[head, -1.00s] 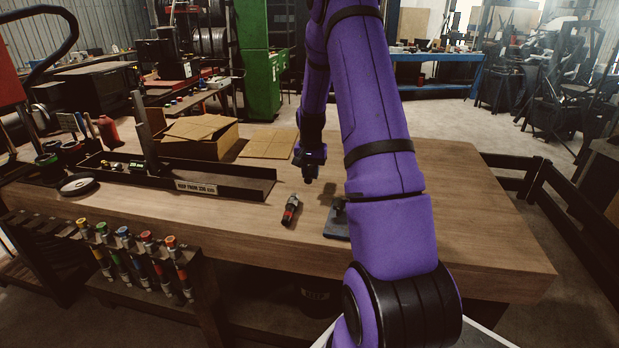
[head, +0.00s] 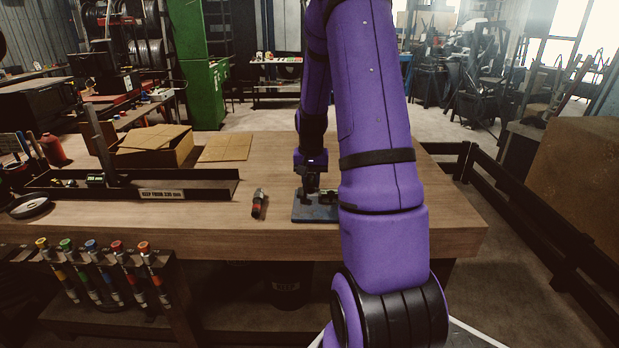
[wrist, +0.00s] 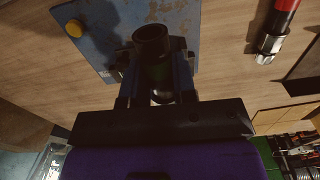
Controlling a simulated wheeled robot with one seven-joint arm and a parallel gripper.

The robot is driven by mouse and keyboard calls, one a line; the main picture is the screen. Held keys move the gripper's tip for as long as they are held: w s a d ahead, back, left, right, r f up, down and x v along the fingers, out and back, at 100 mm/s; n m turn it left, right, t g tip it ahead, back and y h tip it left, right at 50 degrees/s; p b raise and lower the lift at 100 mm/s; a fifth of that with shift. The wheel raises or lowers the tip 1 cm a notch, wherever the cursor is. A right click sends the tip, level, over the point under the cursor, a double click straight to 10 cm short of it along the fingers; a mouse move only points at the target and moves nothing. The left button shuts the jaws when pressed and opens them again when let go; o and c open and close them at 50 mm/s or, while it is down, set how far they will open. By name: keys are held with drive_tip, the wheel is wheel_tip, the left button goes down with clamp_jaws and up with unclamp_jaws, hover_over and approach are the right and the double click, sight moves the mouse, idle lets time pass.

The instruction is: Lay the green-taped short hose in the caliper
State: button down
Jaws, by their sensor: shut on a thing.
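My gripper (head: 311,188) is low over a blue plate (head: 300,213) on the bench, right of centre in the head view. In the wrist view its fingers are shut on a short dark hose (wrist: 152,42), open end showing, with a faint greenish band between the fingers. The blue plate (wrist: 95,38) lies beyond the hose; I cannot tell whether they touch. The caliper (head: 215,187) is a long dark trough at the bench's left, with an upright jaw, a small display and a "KEEP FROM 330 mm" label. It looks empty along its right part.
A short red-banded piece with a metal end (head: 260,204) lies between caliper and plate. A cardboard box (head: 155,148) and a flat cardboard sheet (head: 225,149) lie behind. Several colour-capped hoses (head: 90,250) hang in a front rack. A dark round dish (head: 30,206) sits left.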

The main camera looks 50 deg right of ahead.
sight(311, 209)
drive_tip(key=shift+f, duration=3.25)
drive_tip(key=shift+f, duration=0.55)
drive_tip(key=c, duration=0.8)
unclamp_jaws()
drive_tip(key=shift+c, duration=0.2)
drive_tip(key=shift+r, duration=0.1)
drive_tip(key=shift+r, duration=3.9)
drive_tip(key=shift+a, duration=0.1)
